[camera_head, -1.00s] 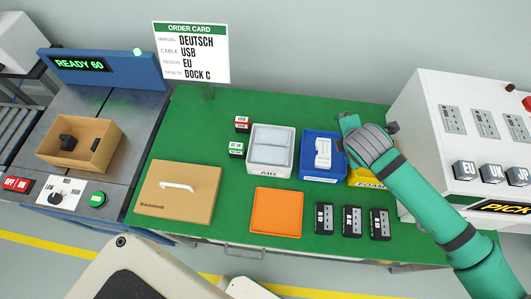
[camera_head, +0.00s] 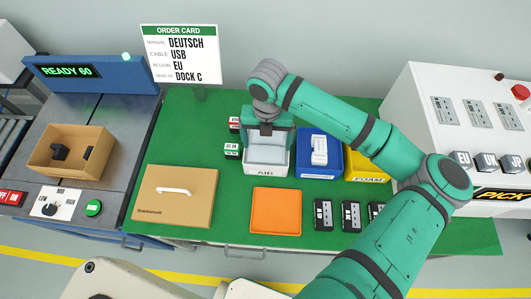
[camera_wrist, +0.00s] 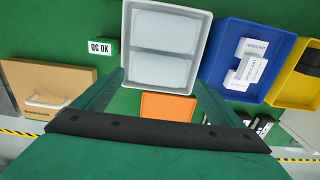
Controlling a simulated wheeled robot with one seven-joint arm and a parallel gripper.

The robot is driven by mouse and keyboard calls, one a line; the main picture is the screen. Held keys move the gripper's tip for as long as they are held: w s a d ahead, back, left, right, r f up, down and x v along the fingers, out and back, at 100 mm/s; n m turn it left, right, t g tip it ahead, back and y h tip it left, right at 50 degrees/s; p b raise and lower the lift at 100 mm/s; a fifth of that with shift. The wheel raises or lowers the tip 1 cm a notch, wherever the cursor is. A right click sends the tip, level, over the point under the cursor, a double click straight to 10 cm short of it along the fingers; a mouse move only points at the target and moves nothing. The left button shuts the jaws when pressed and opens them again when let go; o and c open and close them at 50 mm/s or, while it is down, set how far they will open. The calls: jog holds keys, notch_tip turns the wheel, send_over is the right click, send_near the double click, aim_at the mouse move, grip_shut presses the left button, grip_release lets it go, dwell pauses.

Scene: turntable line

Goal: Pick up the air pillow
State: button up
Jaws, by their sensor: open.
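Two pale, translucent air pillows lie in the white bin (camera_head: 267,172) marked AIR. In the wrist view the far pillow (camera_wrist: 168,25) and the near pillow (camera_wrist: 160,69) fill the white bin (camera_wrist: 129,50), one behind the other. My gripper (camera_head: 267,138) is over the back part of this bin, pointing down, and hides part of the pillows in the head view. In the wrist view my gripper (camera_wrist: 160,82) has its two fingers spread apart, with nothing held between them. The height between fingertips and pillows is hard to tell.
A blue bin (camera_head: 307,169) with white desiccant packs and a yellow foam bin (camera_head: 367,176) stand to the right. Small stamp blocks (camera_head: 232,151) sit close on the left.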

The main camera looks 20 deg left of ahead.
aim_at(266, 151)
jog(key=shift+s+f, duration=0.1)
jog(key=shift+f, duration=2.95)
jog(key=c, duration=0.7)
